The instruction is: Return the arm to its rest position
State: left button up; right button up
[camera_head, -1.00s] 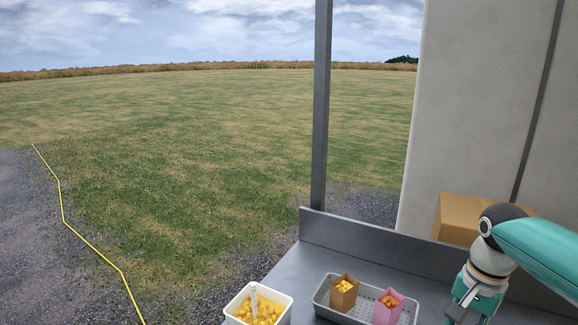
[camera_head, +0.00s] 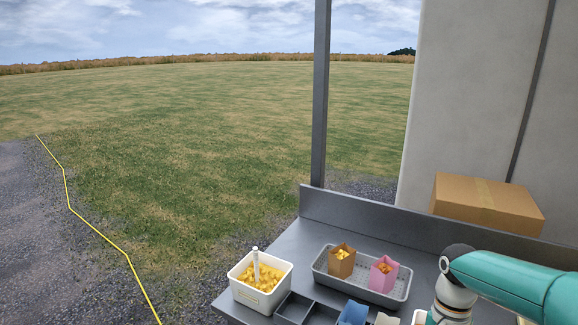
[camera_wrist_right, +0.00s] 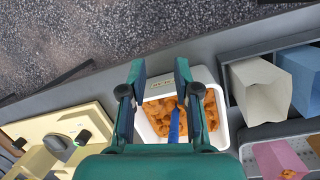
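My right arm comes in from the right in the head view, with its gripper below the frame. In the right wrist view my right gripper (camera_wrist_right: 160,72) is open, its two fingers well apart with nothing gripped between them. Beyond and below it is a white tub (camera_wrist_right: 222,135) of orange pieces. A blue handle (camera_wrist_right: 175,126) stands in that tub, partly hidden by my gripper; it shows between the fingers without either closing on it. My left gripper is in neither view.
The counter (camera_head: 285,248) carries a white tub (camera_head: 246,293) of yellow pieces with a white handle, and a grey tray (camera_head: 333,283) holding a brown bag (camera_head: 341,263) and a pink bag (camera_head: 383,275). A cardboard box (camera_head: 480,204) stands behind. A cream machine (camera_wrist_right: 75,125) shows in the wrist view.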

jog(key=s+a+f+n+g+y+b, duration=0.1)
jog(key=s+a+f, duration=0.2)
jog(key=f, duration=0.4)
jog(key=s+a+f+n+g+b, duration=0.1)
jog(key=s+a+f, duration=0.15)
jog(key=f, duration=0.45)
jog(key=s+a+f+y+b, duration=0.1)
jog(key=s+a+f+b, duration=0.1)
jog(key=a+f, duration=0.35)
jog(key=s+a+f+n+t+y+b, duration=0.2)
jog(key=s+a+f+n, duration=0.35)
jog(key=s+f, duration=0.75)
jog(key=w+a+f+t, duration=0.1)
jog(key=w+t, duration=0.2)
jog(key=w, duration=0.3)
jog(key=shift+a+f+h, duration=0.15)
jog(key=shift+f+h, duration=0.05)
jog(key=shift+h, duration=0.2)
